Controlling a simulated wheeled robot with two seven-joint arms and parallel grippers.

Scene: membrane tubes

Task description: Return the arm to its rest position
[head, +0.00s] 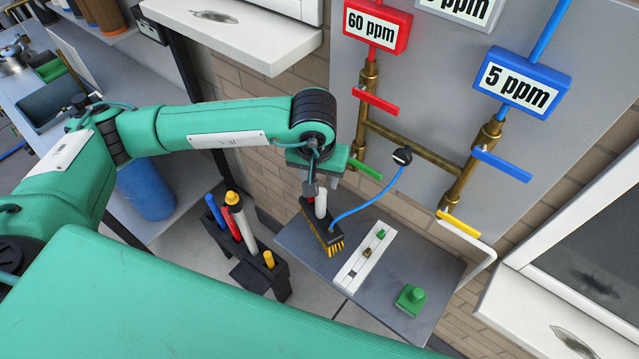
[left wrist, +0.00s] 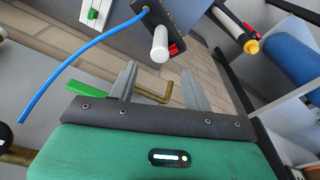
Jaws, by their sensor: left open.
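My green left arm comes in from the left in the head view and bends down at a black joint. My left gripper (head: 322,182) hangs at its end, above the grey bench and beside the brass pipes. In the left wrist view the two grey fingers of the gripper (left wrist: 158,88) are apart with nothing held between them. Beyond them show a brass pipe end (left wrist: 153,95), a green valve handle (left wrist: 88,88) and a white cylinder (left wrist: 160,44) on a dark block. My right gripper is not in view.
A brush-like block with yellow bristles (head: 322,234) is below the gripper. A white strip (head: 352,272) and green block (head: 410,299) sit on the bench (head: 400,250). A black rack (head: 250,262) holds several tubes. Red (head: 375,101) and blue (head: 502,165) valve handles are right.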

